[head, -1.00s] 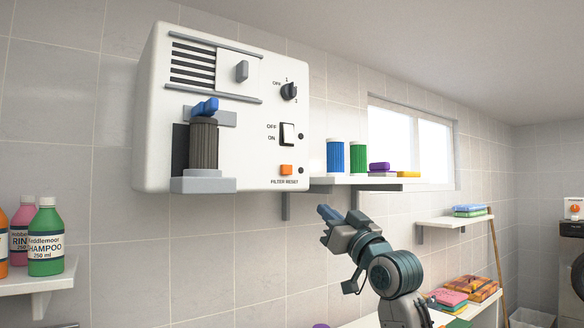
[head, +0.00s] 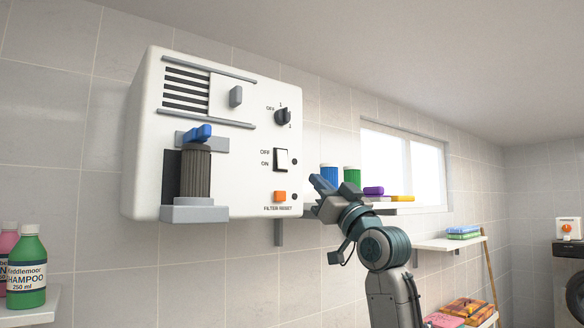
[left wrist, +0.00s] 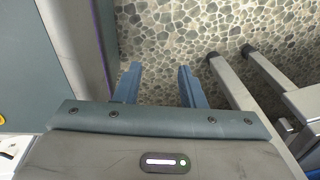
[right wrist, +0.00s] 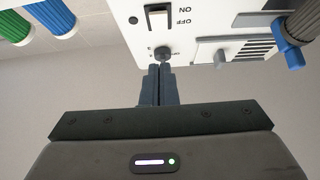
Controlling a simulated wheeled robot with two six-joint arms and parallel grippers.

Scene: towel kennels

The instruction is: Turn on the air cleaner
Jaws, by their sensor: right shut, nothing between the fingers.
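The air cleaner (head: 228,140) is a white box on the tiled wall. Its front has a black rotary knob (head: 283,116) marked OFF and numbers, a rocker switch (head: 281,160) marked OFF and ON, and an orange filter reset button (head: 280,196). A dark ribbed filter (head: 196,172) with a blue clip (head: 197,133) sits at its left. My right gripper (head: 322,184) is shut and empty, right of the reset button and apart from the panel. In the right wrist view its fingertips (right wrist: 160,68) appear just below the knob (right wrist: 162,52). My left gripper (left wrist: 157,75) is open and empty above the pebbled floor.
A shelf right of the air cleaner holds a blue roll (head: 328,174), a green roll (head: 352,176), a purple block (head: 373,191) and a yellow block (head: 401,198). Shampoo bottles (head: 26,268) stand on a shelf at left. Metal legs (left wrist: 235,95) are beside my left gripper.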

